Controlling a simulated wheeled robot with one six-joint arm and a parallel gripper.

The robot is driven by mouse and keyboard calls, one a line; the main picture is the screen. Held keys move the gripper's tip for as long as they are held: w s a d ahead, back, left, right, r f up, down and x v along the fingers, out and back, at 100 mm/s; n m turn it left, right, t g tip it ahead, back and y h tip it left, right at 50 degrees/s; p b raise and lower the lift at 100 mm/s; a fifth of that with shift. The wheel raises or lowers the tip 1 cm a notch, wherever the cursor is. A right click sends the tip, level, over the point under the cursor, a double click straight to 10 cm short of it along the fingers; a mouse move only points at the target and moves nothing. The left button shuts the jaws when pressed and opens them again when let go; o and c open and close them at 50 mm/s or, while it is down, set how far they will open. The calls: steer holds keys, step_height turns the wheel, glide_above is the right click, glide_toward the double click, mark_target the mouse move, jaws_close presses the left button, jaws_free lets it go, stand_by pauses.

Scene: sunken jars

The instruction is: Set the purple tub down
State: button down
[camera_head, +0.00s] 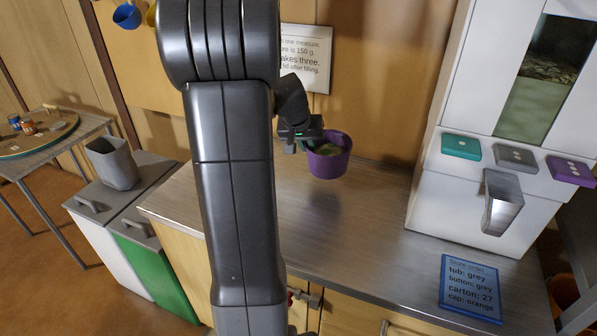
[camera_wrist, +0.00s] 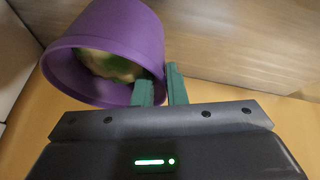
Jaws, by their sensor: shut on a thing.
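The purple tub (camera_head: 328,158) is held by my gripper (camera_head: 309,143) near the back of the counter (camera_head: 330,225). It looks slightly above the counter top, with a shadow below it. Something green and yellowish shows inside the tub. In the wrist view the tub (camera_wrist: 75,35) is at the upper left, its wall pinched between the two green fingers of my gripper (camera_wrist: 160,88). The tub's underside is hidden in the wrist view.
A white dispenser (camera_head: 480,190) with teal, grey and purple buttons and a grey chute (camera_head: 502,200) stands at right. A blue order card (camera_head: 471,287) lies at the counter's front right. A grey bin (camera_head: 112,163) stands at left. The middle counter is clear.

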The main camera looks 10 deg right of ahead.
steer(key=shift+f, duration=3.05)
steer(key=shift+f+b, duration=0.1)
steer(key=shift+b, duration=0.2)
steer(key=c, duration=1.5)
jaws_free()
steer(key=shift+o, duration=0.2)
steer(key=shift+r, duration=0.35)
steer(key=v, duration=1.1)
steer(key=shift+s+r, duration=0.15)
steer(key=shift+r, duration=0.1)
steer(key=shift+a+f, duration=0.1)
steer(key=shift+a, duration=0.1)
